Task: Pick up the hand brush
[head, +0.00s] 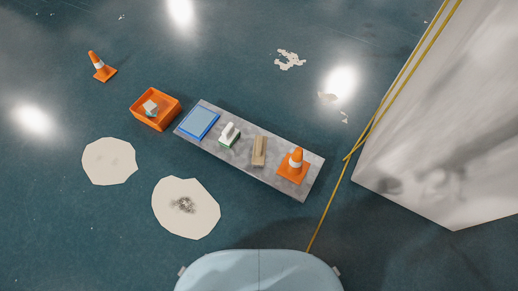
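Two small things on a grey bench (215,114) could be the hand brush. One is a white-topped piece with a green base (229,134), near the middle of the bench. The other is a tan, wood-coloured oblong (258,151), just to its right. They are too small to tell bristles clearly. Both lie apart from each other, uncovered. Neither of my grippers shows in the head view.
A blue tray (199,122) lies on the bench's left end, an orange cone (295,165) on its right end. An orange crate (155,123) holds something pale. Another cone (101,67) stands upper left. A yellow rope (330,203) runs by a white wall (450,130).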

